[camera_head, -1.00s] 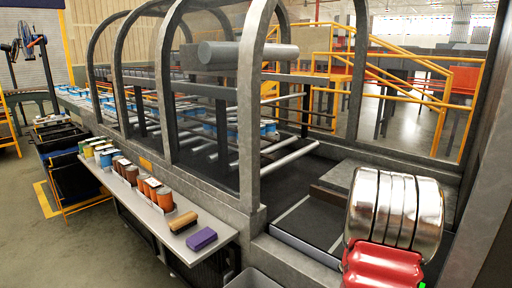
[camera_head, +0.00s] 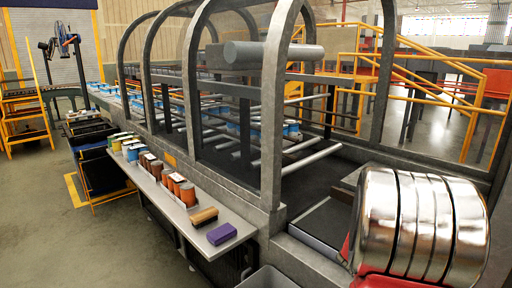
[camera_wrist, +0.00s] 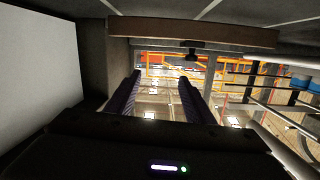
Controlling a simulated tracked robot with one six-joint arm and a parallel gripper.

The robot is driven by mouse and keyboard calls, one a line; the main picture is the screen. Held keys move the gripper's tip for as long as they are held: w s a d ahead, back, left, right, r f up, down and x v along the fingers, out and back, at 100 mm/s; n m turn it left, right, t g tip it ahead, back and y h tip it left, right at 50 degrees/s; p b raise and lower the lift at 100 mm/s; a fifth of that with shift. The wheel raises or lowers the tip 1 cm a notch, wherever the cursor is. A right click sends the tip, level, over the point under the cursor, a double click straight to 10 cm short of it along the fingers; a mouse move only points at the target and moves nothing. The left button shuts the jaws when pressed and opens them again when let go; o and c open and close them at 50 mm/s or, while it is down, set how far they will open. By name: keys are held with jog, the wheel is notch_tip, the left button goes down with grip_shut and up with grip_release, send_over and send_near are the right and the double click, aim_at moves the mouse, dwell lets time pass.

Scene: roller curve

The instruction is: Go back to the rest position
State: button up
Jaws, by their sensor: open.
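My gripper (camera_wrist: 159,77) shows in the wrist view with its two dark ridged fingers spread apart. No object is between them. Beyond the fingers are orange and yellow railings and a floor. In the head view the gripper itself does not show; only the shiny silver and red part of my own arm fills the lower right corner, beside the conveyor's end.
A roller conveyor (camera_head: 305,157) under grey arched frames (camera_head: 272,110) runs from the back left. A narrow shelf (camera_head: 184,213) holds tins, a brown brush (camera_head: 204,217) and a purple block (camera_head: 222,234). Dark bins (camera_head: 97,170) stand left. The floor (camera_head: 128,245) before the shelf is clear.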

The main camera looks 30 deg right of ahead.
jog(key=w+a+r+n+t+y, duration=0.2)
jog(key=w+a+n+t+y, duration=0.1)
jog(key=w+a, duration=0.5)
jog(key=w+a+r+n+t+y, duration=0.25)
jog(key=w+a, duration=0.25)
jog(key=a, duration=0.4)
jog(key=w+a+n+t+y, duration=0.2)
jog(key=a+n+y, duration=0.25)
jog(key=a, duration=1.15)
jog(key=s+a+n+g+y, duration=0.1)
jog(key=s+a+n+y, duration=0.15)
jog(key=a, duration=0.55)
jog(key=s+a+n+g+y, duration=0.15)
jog(key=s+a, duration=0.25)
jog(key=a, duration=0.4)
jog(key=s+a+n+g+y, duration=0.1)
jog(key=s+a, duration=0.2)
jog(key=s, duration=0.3)
jog(key=s+a+f+n+g, duration=0.1)
jog(key=s+a, duration=0.3)
jog(key=s, duration=0.2)
jog(key=shift+s+f+n+g+y, duration=0.3)
jog(key=shift+g+y, duration=0.1)
jog(key=shift+c, duration=0.3)
